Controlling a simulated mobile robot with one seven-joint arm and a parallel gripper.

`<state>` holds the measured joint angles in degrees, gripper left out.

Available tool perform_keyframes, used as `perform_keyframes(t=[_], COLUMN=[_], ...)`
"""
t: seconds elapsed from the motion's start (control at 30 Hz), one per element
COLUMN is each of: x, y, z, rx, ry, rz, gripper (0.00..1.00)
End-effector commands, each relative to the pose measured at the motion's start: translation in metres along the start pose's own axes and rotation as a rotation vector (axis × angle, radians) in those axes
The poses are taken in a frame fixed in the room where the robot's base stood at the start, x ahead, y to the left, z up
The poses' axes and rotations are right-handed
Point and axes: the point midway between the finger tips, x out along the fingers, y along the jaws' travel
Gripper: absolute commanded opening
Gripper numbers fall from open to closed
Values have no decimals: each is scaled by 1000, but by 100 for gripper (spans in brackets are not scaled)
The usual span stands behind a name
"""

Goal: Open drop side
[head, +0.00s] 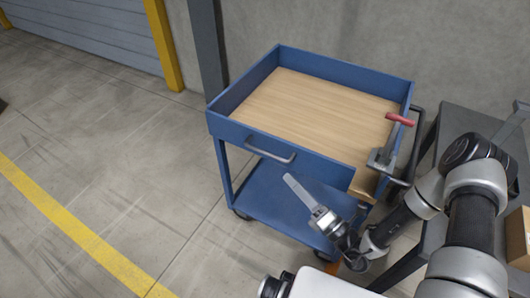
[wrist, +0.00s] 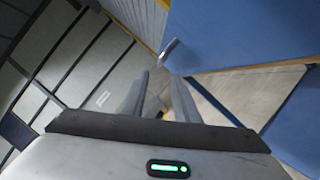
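The blue cart (head: 300,156) has a front side panel standing upright, level with the neighbouring walls. A grey bar handle (head: 262,152) is fixed on that panel; one end of what looks like this handle (wrist: 169,46) shows in the wrist view, just beyond my fingertips. A toggle clamp with a red grip (head: 399,119) sits at the cart's right front corner, its metal body (head: 382,158) beside the panel's end. My gripper (head: 290,181) is below and right of the handle, in front of the cart, empty. In the wrist view its fingers (wrist: 161,78) are apart.
The cart's wooden deck (head: 310,105) is bare. A lower blue shelf (head: 270,195) lies under it. A grey table (head: 465,125) and a cardboard box (head: 518,238) stand to the right. The floor at left is free, with a yellow line (head: 75,228).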

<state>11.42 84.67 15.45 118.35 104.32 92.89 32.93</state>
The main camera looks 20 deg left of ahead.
Motion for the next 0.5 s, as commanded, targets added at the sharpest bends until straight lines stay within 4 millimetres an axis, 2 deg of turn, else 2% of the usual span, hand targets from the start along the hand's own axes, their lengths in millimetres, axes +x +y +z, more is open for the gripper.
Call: perform_keyframes(t=[0.03,0.3,0.5], x=[12,72,107], y=[1,1,1], z=[-1,-1,-1], rx=[-1,-3,-3], ry=[3,3,2], rz=[5,7,4], gripper=[28,28,28])
